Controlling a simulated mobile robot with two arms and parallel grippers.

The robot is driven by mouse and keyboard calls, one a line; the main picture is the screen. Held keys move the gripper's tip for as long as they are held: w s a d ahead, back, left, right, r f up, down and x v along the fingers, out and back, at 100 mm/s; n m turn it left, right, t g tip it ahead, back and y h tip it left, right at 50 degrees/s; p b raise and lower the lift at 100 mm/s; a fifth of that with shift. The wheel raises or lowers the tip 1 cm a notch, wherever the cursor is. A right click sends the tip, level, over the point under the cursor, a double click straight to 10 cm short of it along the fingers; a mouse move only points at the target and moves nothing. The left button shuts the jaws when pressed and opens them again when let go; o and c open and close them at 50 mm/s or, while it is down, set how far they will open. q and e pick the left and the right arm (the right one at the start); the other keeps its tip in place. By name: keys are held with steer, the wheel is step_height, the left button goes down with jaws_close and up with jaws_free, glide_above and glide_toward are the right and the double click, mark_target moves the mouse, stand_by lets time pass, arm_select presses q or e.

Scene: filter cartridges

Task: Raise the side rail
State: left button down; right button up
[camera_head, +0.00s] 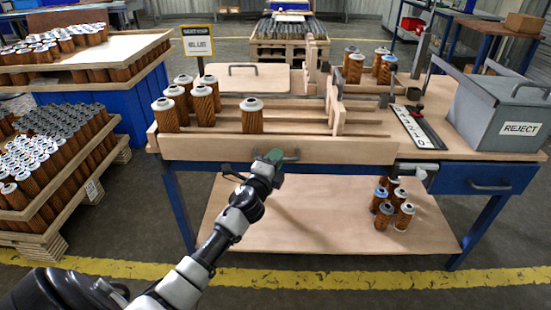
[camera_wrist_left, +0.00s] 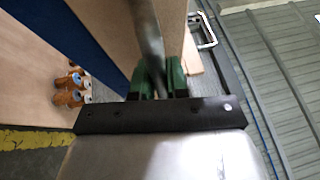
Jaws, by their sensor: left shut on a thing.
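The side rail (camera_head: 330,151) is a long light wooden board along the front edge of the workbench. My left gripper (camera_head: 277,157), with green fingers, is at the rail's front face, left of its middle. In the left wrist view the fingers (camera_wrist_left: 158,82) are shut on a grey bar (camera_wrist_left: 149,40) in front of pale wood. How the bar joins the rail is hidden. A grey and white fitting (camera_head: 421,173) is at the rail's right end. My right gripper is not in view.
Several filter cartridges (camera_head: 252,117) stand on the bench behind the rail. A grey reject bin (camera_head: 485,115) stands at the right. More cartridges (camera_head: 403,216) stand on the lower shelf (camera_head: 300,225). Stacked cartridge trays (camera_head: 75,180) are at the left.

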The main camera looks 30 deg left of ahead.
arm_select(q)
steer(key=shift+r, duration=0.3)
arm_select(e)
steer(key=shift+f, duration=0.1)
arm_select(q)
steer(key=c, duration=1.1)
jaws_free()
steer(key=shift+c, duration=0.2)
steer(key=shift+f, duration=0.1)
steer(key=shift+s, duration=0.25)
steer(key=v, duration=1)
steer(key=shift+s, duration=0.15)
steer(key=shift+f, duration=0.1)
